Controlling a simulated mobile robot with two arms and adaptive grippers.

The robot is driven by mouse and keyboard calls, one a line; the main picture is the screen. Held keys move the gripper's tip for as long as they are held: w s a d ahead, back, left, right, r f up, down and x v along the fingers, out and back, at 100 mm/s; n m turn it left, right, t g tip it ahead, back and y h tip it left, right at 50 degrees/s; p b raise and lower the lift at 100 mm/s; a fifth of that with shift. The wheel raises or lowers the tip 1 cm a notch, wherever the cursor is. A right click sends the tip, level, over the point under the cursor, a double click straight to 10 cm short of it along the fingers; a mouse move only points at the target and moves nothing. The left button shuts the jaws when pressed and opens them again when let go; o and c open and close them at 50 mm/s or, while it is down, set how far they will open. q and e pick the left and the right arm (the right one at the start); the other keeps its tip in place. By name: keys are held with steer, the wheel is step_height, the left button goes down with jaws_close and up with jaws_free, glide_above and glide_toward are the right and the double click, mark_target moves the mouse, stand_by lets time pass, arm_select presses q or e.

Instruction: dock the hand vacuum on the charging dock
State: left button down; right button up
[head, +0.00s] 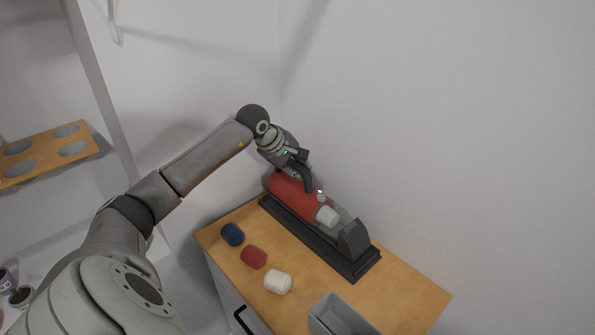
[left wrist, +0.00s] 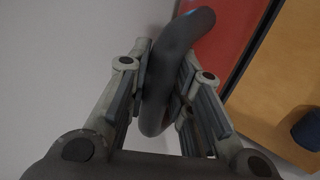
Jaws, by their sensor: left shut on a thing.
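The hand vacuum (head: 290,193) has a red body, a pale nozzle (head: 327,216) and a dark curved handle (left wrist: 186,38). My left gripper (head: 298,166) is shut on the handle; the left wrist view shows its two fingers on either side of it. The charging dock (head: 318,241) is a long dark base with an upright block (head: 353,240) at its near right end. The vacuum lies lengthwise over the dock, its nozzle pointing at the block with a small space between. I cannot tell whether its body touches the base. My right gripper is out of view.
The dock stands on a wooden cabinet top (head: 413,292) against the wall. A grey bin (head: 338,317) is at the front edge. A wooden rack with holes (head: 45,152) is at left.

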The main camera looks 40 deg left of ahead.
arm_select(q)
steer(key=shift+d+f+p, duration=0.1)
steer(key=shift+f+p, duration=0.35)
steer(key=shift+f, duration=0.6)
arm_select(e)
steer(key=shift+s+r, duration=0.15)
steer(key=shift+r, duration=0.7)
arm_select(q)
steer(key=shift+f, duration=0.1)
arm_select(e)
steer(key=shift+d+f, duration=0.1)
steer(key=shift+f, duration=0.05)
arm_select(q)
steer(key=c, duration=1.7)
jaws_free()
steer(key=shift+f, duration=0.15)
steer(key=o, duration=0.4)
steer(key=shift+s, duration=0.1)
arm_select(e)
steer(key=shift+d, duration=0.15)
